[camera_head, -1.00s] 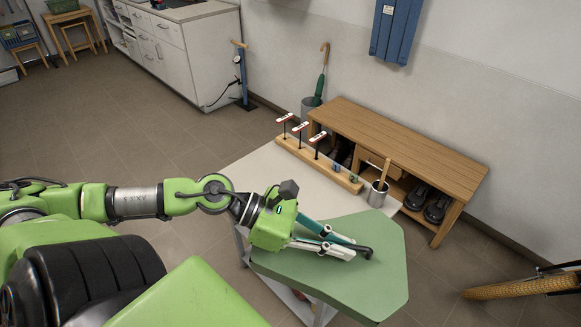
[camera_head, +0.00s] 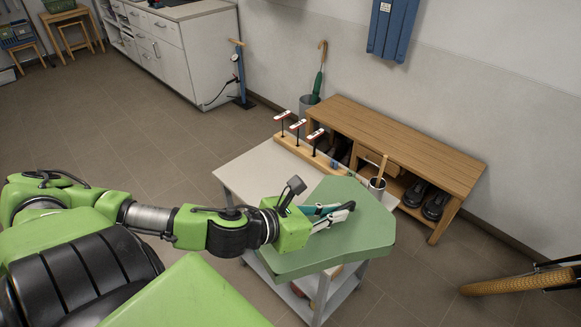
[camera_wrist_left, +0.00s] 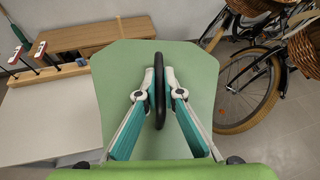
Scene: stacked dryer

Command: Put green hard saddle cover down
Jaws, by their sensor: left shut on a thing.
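The green hard saddle cover (camera_head: 335,245) is a flat, angular panel with a black handle on top. My left gripper (camera_head: 345,212) is shut on that handle. The left wrist view shows the handle (camera_wrist_left: 159,90) upright between the two fingers (camera_wrist_left: 158,97), with the cover (camera_wrist_left: 205,65) spread out beneath. The cover is over the right part of the grey cart top (camera_head: 235,176) and hides that part. I cannot tell whether it touches the top or hangs just above it. My right gripper is not in view.
A wooden rack with red-and-white-topped tools (camera_head: 297,146) stands along the cart's back edge, close to the cover. A metal cup (camera_head: 377,188) is beside it. The cart's left part is clear. A wooden bench (camera_head: 420,150) stands behind; a bicycle wheel (camera_head: 520,284) is at right.

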